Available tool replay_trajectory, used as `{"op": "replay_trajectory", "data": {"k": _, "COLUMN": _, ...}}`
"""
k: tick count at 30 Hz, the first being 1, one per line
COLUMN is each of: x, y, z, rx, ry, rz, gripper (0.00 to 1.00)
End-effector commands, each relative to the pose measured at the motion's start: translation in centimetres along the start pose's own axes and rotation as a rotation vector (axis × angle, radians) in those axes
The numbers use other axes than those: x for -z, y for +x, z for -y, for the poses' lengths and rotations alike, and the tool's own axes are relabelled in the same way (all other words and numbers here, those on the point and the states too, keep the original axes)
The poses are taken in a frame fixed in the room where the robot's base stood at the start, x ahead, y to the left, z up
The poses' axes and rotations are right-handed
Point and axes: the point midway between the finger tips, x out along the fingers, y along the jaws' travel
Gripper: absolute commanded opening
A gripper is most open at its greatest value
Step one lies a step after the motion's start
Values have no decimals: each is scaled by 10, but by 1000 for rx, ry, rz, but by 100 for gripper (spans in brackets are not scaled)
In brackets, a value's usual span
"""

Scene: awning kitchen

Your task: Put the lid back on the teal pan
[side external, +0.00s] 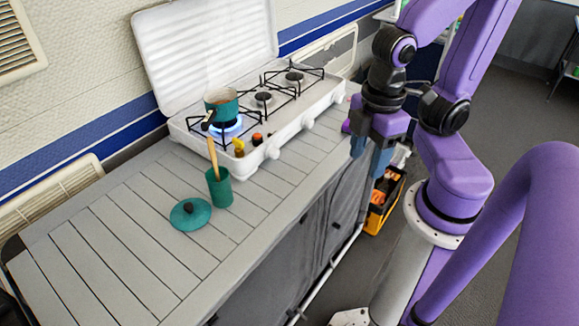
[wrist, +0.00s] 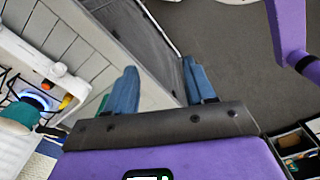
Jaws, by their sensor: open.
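The teal pan (side external: 221,108) sits on the stove's front-left burner, uncovered, with brownish contents and a dark handle pointing toward the front left. It also shows at the left edge of the wrist view (wrist: 18,113). The round teal lid (side external: 190,214) with a dark knob lies knob-up on the slatted counter, left of the teal cup. I cannot make out the lid in the wrist view. My gripper (side external: 369,162) is open and empty, beyond the counter's right edge, well away from pan and lid. Its two blue fingers are spread in the wrist view (wrist: 160,82).
A blue flame (side external: 228,126) burns under the pan. A teal cup (side external: 219,188) with a wooden utensil stands beside the lid. The white stove cover (side external: 205,45) is raised. The counter's left part is clear.

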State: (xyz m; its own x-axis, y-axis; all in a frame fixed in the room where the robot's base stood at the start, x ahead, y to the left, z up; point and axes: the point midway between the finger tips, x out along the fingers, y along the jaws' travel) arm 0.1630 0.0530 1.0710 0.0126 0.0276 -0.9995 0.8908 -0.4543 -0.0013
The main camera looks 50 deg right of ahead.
Motion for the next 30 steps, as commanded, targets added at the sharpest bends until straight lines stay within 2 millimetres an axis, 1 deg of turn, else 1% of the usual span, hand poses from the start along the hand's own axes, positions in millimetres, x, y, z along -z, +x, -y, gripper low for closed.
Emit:
{"op": "replay_trajectory", "data": {"k": 10, "x": 2, "y": 0, "z": -1, "rx": -2, "ry": -2, "rz": 2, "gripper": 54}}
{"op": "replay_trajectory", "data": {"k": 11, "x": 4, "y": 0, "z": -2, "rx": -4, "ry": -6, "rz": 6, "gripper": 54}}
{"op": "replay_trajectory", "data": {"k": 14, "x": 18, "y": -1, "z": -8, "rx": -25, "ry": -41, "rz": 32, "gripper": 54}}
{"op": "replay_trajectory", "data": {"k": 17, "x": 47, "y": -1, "z": -21, "rx": -65, "ry": -112, "rz": 84, "gripper": 54}}
{"op": "replay_trajectory", "data": {"k": 20, "x": 85, "y": 2, "z": -36, "rx": -118, "ry": -203, "rz": 155, "gripper": 54}}
{"op": "replay_trajectory", "data": {"k": 21, "x": 101, "y": 3, "z": -42, "rx": -139, "ry": -240, "rz": 184, "gripper": 54}}
{"op": "replay_trajectory", "data": {"k": 23, "x": 124, "y": 6, "z": -50, "rx": -171, "ry": -294, "rz": 229, "gripper": 54}}
{"op": "replay_trajectory", "data": {"k": 24, "x": 140, "y": 8, "z": -56, "rx": -191, "ry": -329, "rz": 259, "gripper": 54}}
{"op": "replay_trajectory", "data": {"k": 29, "x": 201, "y": 22, "z": -72, "rx": -271, "ry": -466, "rz": 385, "gripper": 54}}
{"op": "replay_trajectory", "data": {"k": 30, "x": 216, "y": 26, "z": -75, "rx": -290, "ry": -499, "rz": 417, "gripper": 54}}
